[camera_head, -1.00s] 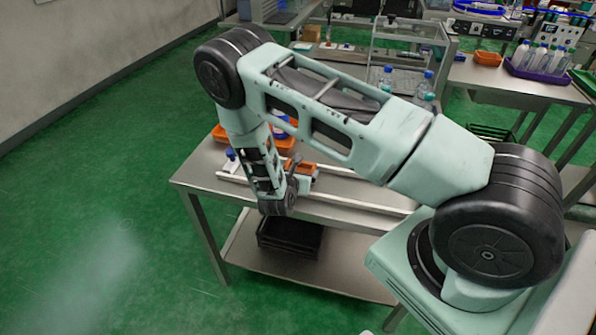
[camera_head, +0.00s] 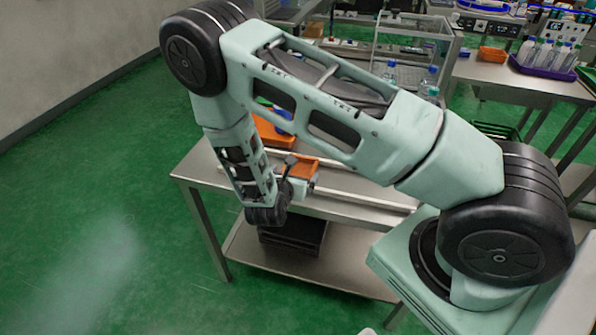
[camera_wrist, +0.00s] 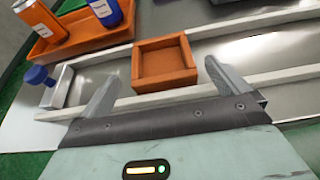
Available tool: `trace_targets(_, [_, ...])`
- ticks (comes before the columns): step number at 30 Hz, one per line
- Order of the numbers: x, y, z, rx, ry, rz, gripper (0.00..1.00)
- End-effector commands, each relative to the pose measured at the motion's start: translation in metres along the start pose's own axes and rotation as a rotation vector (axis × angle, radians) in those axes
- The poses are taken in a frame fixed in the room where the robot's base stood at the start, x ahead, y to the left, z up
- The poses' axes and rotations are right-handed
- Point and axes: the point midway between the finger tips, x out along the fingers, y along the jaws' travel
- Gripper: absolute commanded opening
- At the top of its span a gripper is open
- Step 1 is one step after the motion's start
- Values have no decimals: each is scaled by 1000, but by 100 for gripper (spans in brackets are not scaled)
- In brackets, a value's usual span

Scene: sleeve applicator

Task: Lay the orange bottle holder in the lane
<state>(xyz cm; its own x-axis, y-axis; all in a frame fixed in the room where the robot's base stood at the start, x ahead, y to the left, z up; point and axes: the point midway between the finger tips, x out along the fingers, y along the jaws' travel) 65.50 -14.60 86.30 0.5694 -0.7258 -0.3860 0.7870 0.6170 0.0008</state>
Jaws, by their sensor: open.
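The orange bottle holder (camera_wrist: 165,62), a square open-topped frame, sits between the two pale rails of the lane (camera_wrist: 275,75) in the wrist view. Its near side is close to the near rail; I cannot tell whether they touch. It also shows in the head view (camera_head: 302,167), partly behind my gripper. My gripper (camera_wrist: 162,70) is open, with one finger on each side of the holder's near part. Gaps show between the fingers and the holder. The holder looks empty.
A blue-knobbed part (camera_wrist: 38,76) stands at the lane's left end. Bare metal tabletop (camera_wrist: 195,14) shows beyond the lane. A glass-sided case (camera_head: 408,45) stands behind.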

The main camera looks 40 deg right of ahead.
Motion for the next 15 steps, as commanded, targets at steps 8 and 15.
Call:
trace_targets(8, [-40, 0, 0, -1, 0, 1, 100])
trace_targets(15, [-68, -12, 23, 125, 40, -116, 100])
